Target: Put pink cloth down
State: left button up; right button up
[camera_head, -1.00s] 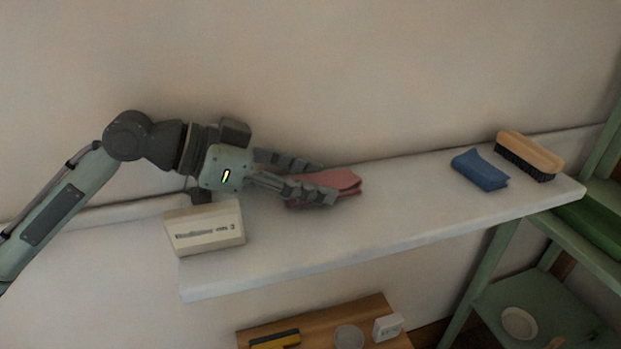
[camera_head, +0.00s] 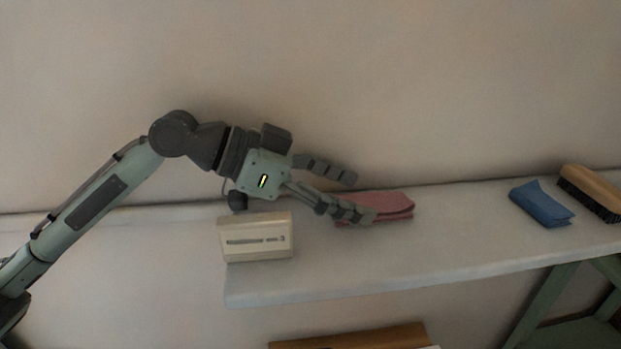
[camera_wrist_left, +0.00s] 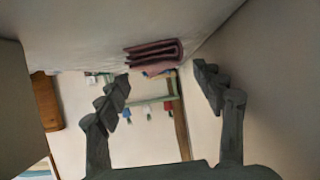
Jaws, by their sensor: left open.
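The pink cloth (camera_head: 398,204) lies folded on the white shelf (camera_head: 450,235). It also shows in the left wrist view (camera_wrist_left: 153,53), just beyond the fingertips, outside the gap between them. My left gripper (camera_head: 361,197) is open and empty at the left end of the cloth. In the head view its lower finger overlaps the cloth's left part and hides some of it; its upper finger stands apart, against the wall. In the left wrist view the two fingers (camera_wrist_left: 162,79) are wide apart. My right gripper is not in view.
A cream box (camera_head: 257,250) stands on the shelf just below my left wrist. A blue cloth (camera_head: 541,205) and a wooden brush (camera_head: 594,190) lie at the right. The shelf is clear between the pink and blue cloths. A wall rises behind.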

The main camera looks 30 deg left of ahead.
pick_arm(q)
jog(key=b+v, duration=0.1)
jog(key=v, duration=0.8)
jog(key=shift+s+a, duration=0.1)
jog(key=shift+s+a+r, duration=0.15)
jog(key=shift+r, duration=0.05)
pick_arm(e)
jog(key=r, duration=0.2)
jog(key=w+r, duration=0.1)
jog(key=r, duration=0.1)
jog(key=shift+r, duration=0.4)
pick_arm(q)
jog(key=shift+s, duration=0.1)
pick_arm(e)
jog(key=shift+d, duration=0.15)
